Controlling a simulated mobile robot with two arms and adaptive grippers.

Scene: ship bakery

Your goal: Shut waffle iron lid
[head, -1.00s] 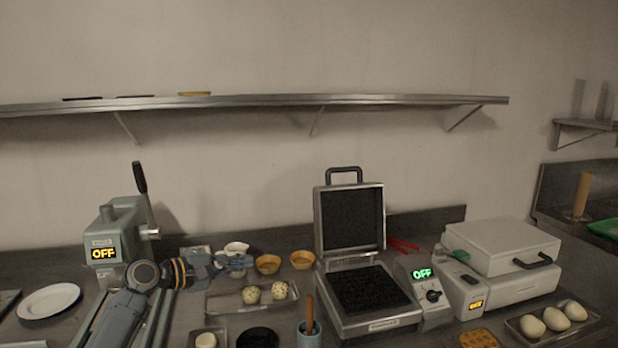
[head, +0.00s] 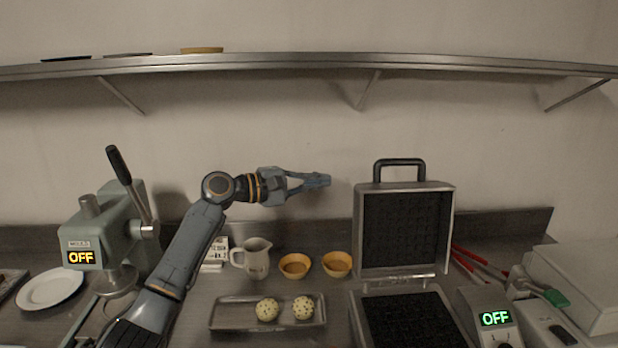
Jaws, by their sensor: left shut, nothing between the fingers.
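The waffle iron (head: 403,312) stands on the counter right of centre, its lower black plate facing up. Its lid (head: 404,232) is open and stands upright at the back, with a black handle (head: 399,163) on top. A display beside it reads OFF. My left gripper (head: 326,181) is shut and empty. It is raised in front of the wall, left of the lid and apart from it, about level with the handle. My right gripper is not in view.
A tray (head: 231,324) with two speckled dough balls, two small bowls (head: 337,263) and a white jug (head: 256,258) lie left of the iron. A press (head: 103,239) stands far left. A shelf (head: 291,61) runs above. Red tongs (head: 470,262) lie behind right.

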